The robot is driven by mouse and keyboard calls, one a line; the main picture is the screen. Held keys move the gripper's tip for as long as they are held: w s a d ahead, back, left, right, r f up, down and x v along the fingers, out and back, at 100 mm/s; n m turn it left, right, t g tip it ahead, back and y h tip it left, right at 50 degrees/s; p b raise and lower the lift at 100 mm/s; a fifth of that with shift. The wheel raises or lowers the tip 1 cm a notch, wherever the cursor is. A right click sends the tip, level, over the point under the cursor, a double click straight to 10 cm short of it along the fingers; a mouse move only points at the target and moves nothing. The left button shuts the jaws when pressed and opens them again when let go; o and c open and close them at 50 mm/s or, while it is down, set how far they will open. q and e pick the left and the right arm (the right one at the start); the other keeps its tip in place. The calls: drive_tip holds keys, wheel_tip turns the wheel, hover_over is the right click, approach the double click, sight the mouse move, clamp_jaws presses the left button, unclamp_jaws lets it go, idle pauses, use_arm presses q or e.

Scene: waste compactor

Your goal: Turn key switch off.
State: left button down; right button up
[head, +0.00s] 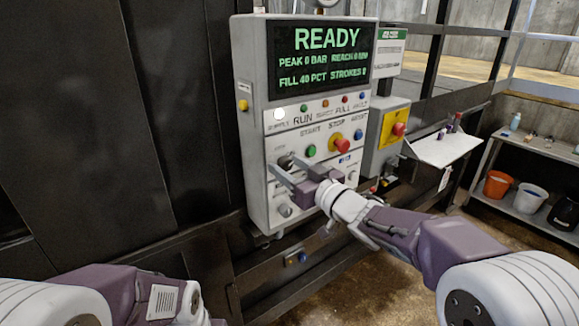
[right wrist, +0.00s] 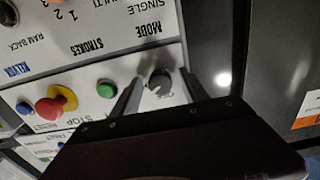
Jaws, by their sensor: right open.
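The key switch is a dark round knob (head: 286,161) on the left side of the grey control panel (head: 249,130), below the supply light. In the right wrist view the knob (right wrist: 160,81) shows with a pale mark on its face and partly hidden lettering beside it. My right gripper (head: 281,165) is open at the panel, with one finger on each side of the knob. The right wrist view shows gaps between the knob and both fingers (right wrist: 160,76). My left arm shows at the lower left, but its fingertips are out of view.
A green start button (head: 311,151) and a red stop button (head: 342,146) on a yellow base sit right of the knob. The display (head: 322,55) above reads READY. A yellow box with a red button (head: 398,129) and a small shelf (head: 445,148) stand further right.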

clamp_jaws()
drive_tip(key=shift+f, duration=0.1)
drive_tip(key=shift+n+b, duration=0.6)
drive_tip(key=shift+n, duration=0.2)
drive_tip(key=n+b, duration=0.2)
drive_tip(key=n, duration=0.2)
drive_tip(key=shift+b, duration=0.3)
drive_tip(key=n+b, duration=0.2)
drive_tip(key=n, duration=0.2)
drive_tip(key=shift+n+b, duration=0.35)
drive_tip(key=shift+n, duration=0.95)
